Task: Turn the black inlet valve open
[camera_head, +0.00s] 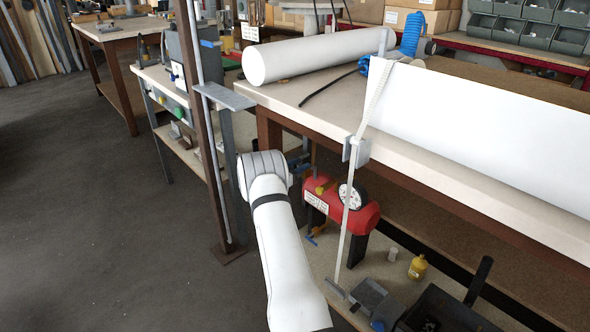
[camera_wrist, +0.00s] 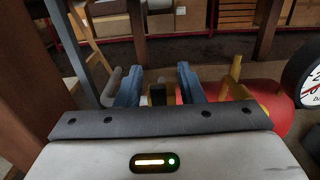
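The red tank (camera_head: 352,214) with a round white gauge (camera_head: 350,196) stands on the low shelf under the workbench. Its red end also shows at the right of the wrist view (camera_wrist: 268,106). My gripper (camera_wrist: 158,80) has two blue fingers, set apart. A small black part (camera_wrist: 157,94), which looks like the black inlet valve, shows in the gap between them, with space visible on both sides. I cannot tell how far beyond the fingertips it lies. A yellow part (camera_wrist: 234,78) stands right of the right finger. In the head view, my arm hides most of the gripper and the valve.
The workbench top (camera_head: 310,92) overhangs the tank, with large white rolls on it. A thin pale upright (camera_head: 352,200) stands in front of the tank. A brown post (camera_head: 206,130) stands left of my arm. A yellow bottle (camera_head: 418,267) and a black bin (camera_head: 440,312) are at right.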

